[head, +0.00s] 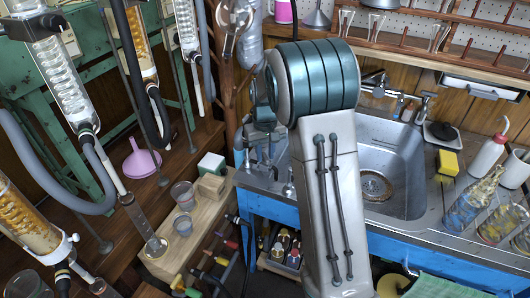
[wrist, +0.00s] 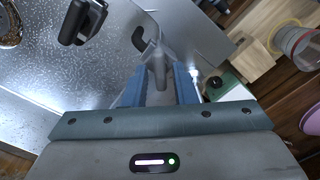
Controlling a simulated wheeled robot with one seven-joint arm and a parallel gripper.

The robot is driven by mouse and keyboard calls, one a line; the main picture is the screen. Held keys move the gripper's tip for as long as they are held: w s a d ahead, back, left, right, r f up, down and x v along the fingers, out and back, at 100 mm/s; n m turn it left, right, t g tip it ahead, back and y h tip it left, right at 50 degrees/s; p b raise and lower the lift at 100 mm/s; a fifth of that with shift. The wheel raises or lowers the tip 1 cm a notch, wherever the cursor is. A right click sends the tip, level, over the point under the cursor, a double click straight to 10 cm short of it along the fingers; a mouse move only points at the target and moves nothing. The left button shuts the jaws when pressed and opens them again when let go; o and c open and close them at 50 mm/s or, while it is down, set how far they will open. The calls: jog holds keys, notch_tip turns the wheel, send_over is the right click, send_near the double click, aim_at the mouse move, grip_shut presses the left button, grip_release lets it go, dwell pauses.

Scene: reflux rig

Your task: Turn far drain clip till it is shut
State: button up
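My gripper (wrist: 160,72) points down with its two blue fingers apart. A grey metal fitting (wrist: 157,62) with a dark curved handle (wrist: 140,38) shows between and beyond the fingertips; I cannot tell whether the fingers touch it. In the head view my gripper (head: 263,128) is partly behind my arm, over the left ledge of the sink. Small chrome fittings (head: 289,184) stand on that ledge below it. I cannot tell for sure which fitting is the far drain clip, nor its turn.
The steel sink (head: 400,180) lies right of my arm, with a yellow sponge (head: 447,162) and bottles (head: 487,154) beyond. Left are glass condensers with hoses, a pink funnel (head: 141,160) and a wooden block with cups (head: 182,194). A black fitting (wrist: 84,22) is near the fingers.

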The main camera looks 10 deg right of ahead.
aim_at(265, 156)
jog(key=shift+o, duration=0.3)
jog(key=shift+r, duration=0.1)
notch_tip(265, 156, up, 14)
jog(key=p, duration=0.1)
jog(key=shift+p, duration=0.4)
jog(key=shift+f, duration=0.2)
